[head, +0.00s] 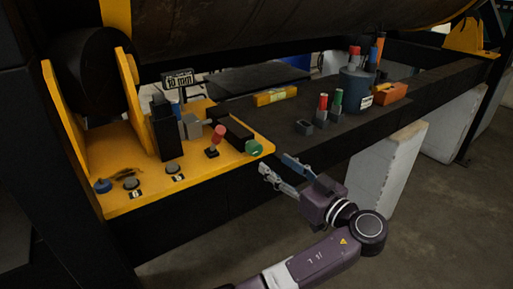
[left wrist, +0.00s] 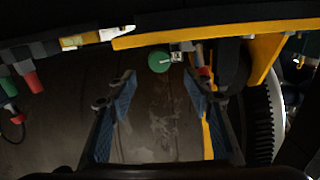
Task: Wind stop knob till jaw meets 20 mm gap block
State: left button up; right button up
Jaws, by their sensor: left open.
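The green stop knob (head: 254,148) sits at the right front end of a dark slide (head: 231,129) on the yellow plate. In the left wrist view the green knob (left wrist: 159,61) shows between and beyond my fingertips. My left gripper (head: 277,166) is open and empty, just in front of and below the knob, apart from it; its fingers also show in the left wrist view (left wrist: 158,76). A grey block (head: 190,125) stands beside a tall black block (head: 165,131); I cannot tell which is jaw or gap block. My right gripper is not in view.
A red-topped lever (head: 217,138) stands left of the knob. A sign (head: 178,79) seems to read 10 mm. The yellow plate (head: 128,205) carries two round buttons. Red and green handled tools, a dark pot (head: 356,87) and an orange box (head: 390,92) stand along the dark beam.

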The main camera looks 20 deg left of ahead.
aim_at(258, 151)
pick_arm(q)
jog(key=p+x, duration=0.3)
jog(key=x, duration=0.3)
jog(key=shift+w+a, duration=0.25)
jog(key=shift+w+a+p, duration=0.2)
jog(key=shift+a+p, duration=0.05)
jog(key=shift+p, duration=0.15)
jog(key=shift+w+a+f, duration=0.15)
jog(key=shift+w+a, duration=0.1)
jog(key=shift+a, duration=0.05)
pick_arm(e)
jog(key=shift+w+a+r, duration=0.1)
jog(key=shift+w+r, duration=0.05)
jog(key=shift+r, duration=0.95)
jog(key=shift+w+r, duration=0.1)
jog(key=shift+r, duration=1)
